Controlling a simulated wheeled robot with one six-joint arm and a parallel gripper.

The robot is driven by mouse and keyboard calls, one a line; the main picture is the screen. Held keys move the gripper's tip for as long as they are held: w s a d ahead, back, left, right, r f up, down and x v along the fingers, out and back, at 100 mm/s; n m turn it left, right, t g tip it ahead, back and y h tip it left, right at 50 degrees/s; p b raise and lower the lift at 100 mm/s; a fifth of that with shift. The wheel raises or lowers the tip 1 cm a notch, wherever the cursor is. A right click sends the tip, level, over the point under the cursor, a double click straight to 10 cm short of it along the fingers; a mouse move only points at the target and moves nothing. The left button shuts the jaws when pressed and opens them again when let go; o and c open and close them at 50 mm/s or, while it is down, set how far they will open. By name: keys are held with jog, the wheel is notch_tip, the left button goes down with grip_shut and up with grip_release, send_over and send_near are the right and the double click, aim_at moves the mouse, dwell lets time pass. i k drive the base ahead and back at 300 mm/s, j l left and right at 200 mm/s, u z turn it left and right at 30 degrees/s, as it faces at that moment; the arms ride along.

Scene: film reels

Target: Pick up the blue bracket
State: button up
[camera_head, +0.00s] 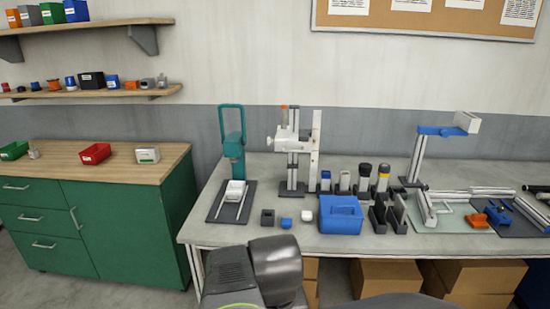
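I cannot tell for sure which part is the blue bracket. A flat blue bracket-like piece (441,130) sits at the top of an upright metal profile stand at the right of the grey workbench (222,234). A small blue part (503,204) lies on the dark mat at the far right, beside an orange part. A blue box-like holder (340,216) and a small blue block (286,223) stand near the bench's front edge. Part of my arm (276,268) shows at the bottom centre, in front of the bench. My gripper is not visible.
A teal press (232,145) and a white-and-grey fixture (293,150) stand at the back left of the bench. Several dark-capped bottles stand behind the blue holder. Black slotted holders (388,218) are to its right. A green cabinet (125,228) is at the left. Cardboard boxes sit below the bench.

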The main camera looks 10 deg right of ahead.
aim_at(497, 219)
jog(key=z, duration=2)
jog(key=i+l+u, duration=0.1)
jog(key=u, duration=0.3)
jog(key=i+l+u, duration=0.2)
jog(key=u, duration=0.2)
jog(key=i+l+u, duration=0.15)
jog(key=u, duration=0.25)
jog(key=i+l+u, duration=0.1)
jog(key=l+u, duration=0.35)
jog(key=i+l+u, duration=0.15)
jog(key=l, duration=0.7)
jog(key=i+l+u, duration=0.15)
jog(key=l, duration=0.7)
jog(key=i+l+u, duration=0.15)
jog(key=l, duration=0.7)
jog(key=k, duration=0.05)
